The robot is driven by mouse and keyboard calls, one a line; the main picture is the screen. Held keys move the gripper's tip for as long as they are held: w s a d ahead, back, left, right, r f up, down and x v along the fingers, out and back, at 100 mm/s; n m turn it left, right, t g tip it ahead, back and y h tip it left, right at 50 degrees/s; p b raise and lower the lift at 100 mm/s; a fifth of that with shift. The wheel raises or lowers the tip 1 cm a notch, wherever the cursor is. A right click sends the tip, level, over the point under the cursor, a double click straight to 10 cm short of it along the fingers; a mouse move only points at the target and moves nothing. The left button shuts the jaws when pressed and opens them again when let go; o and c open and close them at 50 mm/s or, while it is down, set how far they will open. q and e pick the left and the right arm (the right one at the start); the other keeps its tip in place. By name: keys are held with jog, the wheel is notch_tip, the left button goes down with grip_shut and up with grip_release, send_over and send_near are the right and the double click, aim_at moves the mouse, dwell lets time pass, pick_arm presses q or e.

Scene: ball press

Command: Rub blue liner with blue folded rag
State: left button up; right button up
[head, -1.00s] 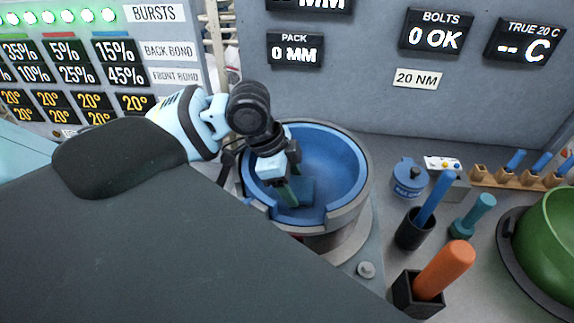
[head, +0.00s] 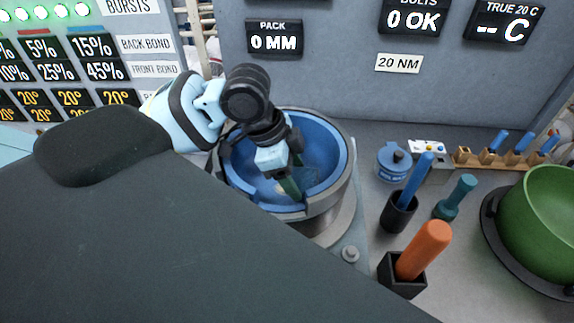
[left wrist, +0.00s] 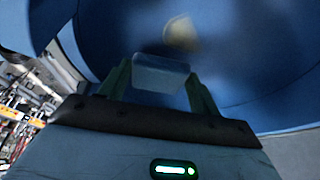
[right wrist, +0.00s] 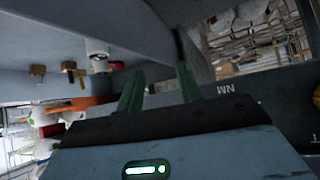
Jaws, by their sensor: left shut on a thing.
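The blue liner (head: 330,150) is a round bowl-like shell with a notch in its front rim, seated in a grey cylinder. It fills most of the left wrist view (left wrist: 270,80). My left gripper (head: 292,188) reaches down inside it. The gripper is shut on the blue folded rag (left wrist: 160,72), a small grey-blue pad between its green fingers. The rag is hard to make out in the head view. A pale spot (left wrist: 182,36) shows on the liner just beyond the rag. Contact between rag and liner cannot be told. My right gripper (right wrist: 160,88) is open and empty.
Right of the liner stand a blue lidded pot (head: 393,162), a blue-handled tool in a black cup (head: 398,213), a teal tool (head: 457,197), an orange handle in a black holder (head: 424,250) and a green bowl (head: 545,225). A grey panel rises behind.

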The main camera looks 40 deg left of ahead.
pick_arm(q)
jog(key=v, duration=0.3)
jog(key=shift+a+f, duration=0.1)
jog(key=shift+a, duration=0.05)
jog(key=shift+w+r, duration=0.15)
jog(key=shift+r, duration=0.45)
notch_tip(320, 180, up, 3)
dwell(0.6)
